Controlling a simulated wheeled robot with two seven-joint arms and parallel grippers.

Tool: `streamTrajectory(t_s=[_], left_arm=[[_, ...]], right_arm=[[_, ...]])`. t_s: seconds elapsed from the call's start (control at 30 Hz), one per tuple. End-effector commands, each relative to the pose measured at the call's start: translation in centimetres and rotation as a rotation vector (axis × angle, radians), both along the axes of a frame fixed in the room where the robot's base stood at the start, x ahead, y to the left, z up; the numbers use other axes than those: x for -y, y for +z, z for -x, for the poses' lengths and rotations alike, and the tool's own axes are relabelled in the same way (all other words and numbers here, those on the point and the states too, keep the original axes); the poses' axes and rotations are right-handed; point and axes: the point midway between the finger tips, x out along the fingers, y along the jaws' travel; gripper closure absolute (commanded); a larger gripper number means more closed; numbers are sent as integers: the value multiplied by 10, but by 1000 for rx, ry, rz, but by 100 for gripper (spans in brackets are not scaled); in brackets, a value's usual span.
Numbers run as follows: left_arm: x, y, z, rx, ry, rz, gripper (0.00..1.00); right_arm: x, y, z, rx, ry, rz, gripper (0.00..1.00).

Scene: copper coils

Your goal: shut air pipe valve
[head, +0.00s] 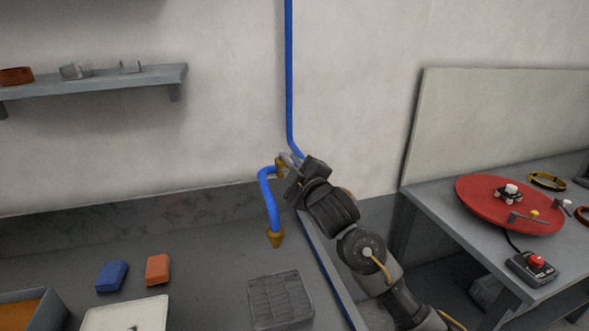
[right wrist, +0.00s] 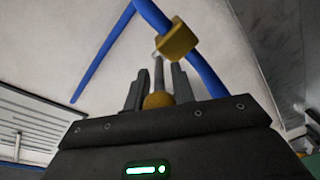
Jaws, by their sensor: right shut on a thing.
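A blue air pipe (head: 289,80) runs down the wall and bends over to a brass nozzle (head: 276,238) above the left bench. The brass valve body (head: 280,170) sits on the pipe at the bend; it also shows in the right wrist view (right wrist: 176,42). My right gripper (head: 290,164) is at the valve, partly covering it. In the right wrist view, my right gripper (right wrist: 158,82) is shut on the thin grey valve handle (right wrist: 158,70), with a rounded brass part (right wrist: 158,100) low between the fingers. My left gripper is out of view.
The left bench holds a blue block (head: 112,276), an orange block (head: 158,270), a dark ribbed tray (head: 280,299) and a white tray (head: 125,316). A shelf (head: 110,82) hangs at upper left. A right table (head: 440,210) carries a red disc (head: 480,196) and a red-button box (head: 533,268).

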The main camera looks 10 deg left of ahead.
Motion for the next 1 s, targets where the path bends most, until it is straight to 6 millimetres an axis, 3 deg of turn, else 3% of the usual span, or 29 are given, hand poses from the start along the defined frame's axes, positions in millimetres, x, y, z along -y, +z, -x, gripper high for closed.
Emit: streamTrajectory(t_s=[0.1,0.47,1.0], left_arm=[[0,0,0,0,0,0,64],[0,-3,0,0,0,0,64],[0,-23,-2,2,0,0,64]], right_arm=[[2,2,-1,1,-4,-4,67],[4,0,4,1,0,-3,67],[55,0,79,1,-3,-4,67]])
